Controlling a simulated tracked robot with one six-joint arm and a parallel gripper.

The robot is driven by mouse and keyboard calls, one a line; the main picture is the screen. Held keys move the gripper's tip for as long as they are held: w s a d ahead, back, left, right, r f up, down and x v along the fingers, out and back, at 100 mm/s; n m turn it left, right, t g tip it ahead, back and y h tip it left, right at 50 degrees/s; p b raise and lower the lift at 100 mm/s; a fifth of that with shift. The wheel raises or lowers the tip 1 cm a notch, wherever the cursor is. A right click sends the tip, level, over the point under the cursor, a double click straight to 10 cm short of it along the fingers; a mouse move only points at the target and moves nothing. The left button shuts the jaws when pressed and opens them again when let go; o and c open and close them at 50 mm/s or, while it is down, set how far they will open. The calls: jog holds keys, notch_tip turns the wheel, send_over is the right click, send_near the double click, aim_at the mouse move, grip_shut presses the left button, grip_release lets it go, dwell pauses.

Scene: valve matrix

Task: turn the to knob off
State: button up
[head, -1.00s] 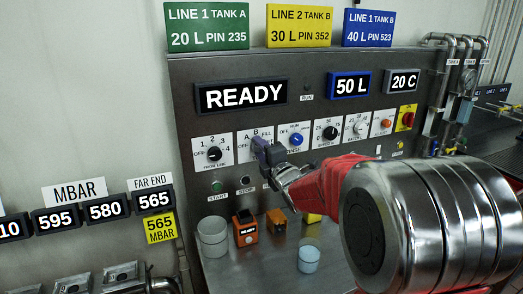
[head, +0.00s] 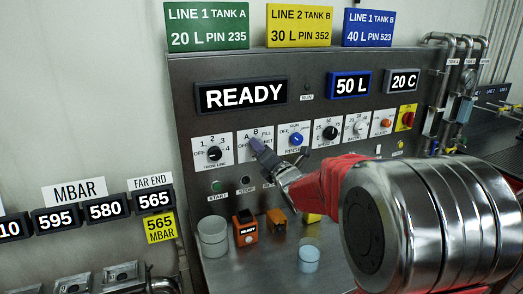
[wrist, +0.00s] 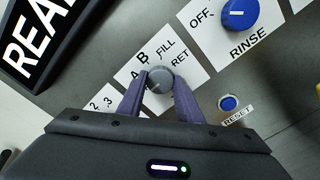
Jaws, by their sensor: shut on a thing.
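The TO knob is the grey round knob (wrist: 160,78) in the wrist view, on a white plate marked A, B, FILL and RET. My gripper (wrist: 159,88) has its two purple fingers on either side of this knob and is shut on it. The knob's pointer direction is hard to make out. In the head view my gripper (head: 259,148) is at the same plate (head: 243,142), second from the left in the row, and covers the knob and part of the labels.
The FROM LINE knob (head: 214,154) is to the left and the blue RINSE knob (head: 295,139) to the right. Start and stop buttons sit below. Cups and an orange box (head: 245,228) stand on the shelf underneath. A READY display (head: 241,95) is above.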

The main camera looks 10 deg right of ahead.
jog(key=shift+f, duration=0.45)
jog(key=o, duration=0.8)
jog(key=shift+o, duration=1.2)
jog(key=shift+r, duration=0.25)
jog(key=s+d, duration=0.2)
jog(key=s, duration=1.1)
jog(key=shift+s+d, duration=0.25)
jog(key=shift+d, duration=0.1)
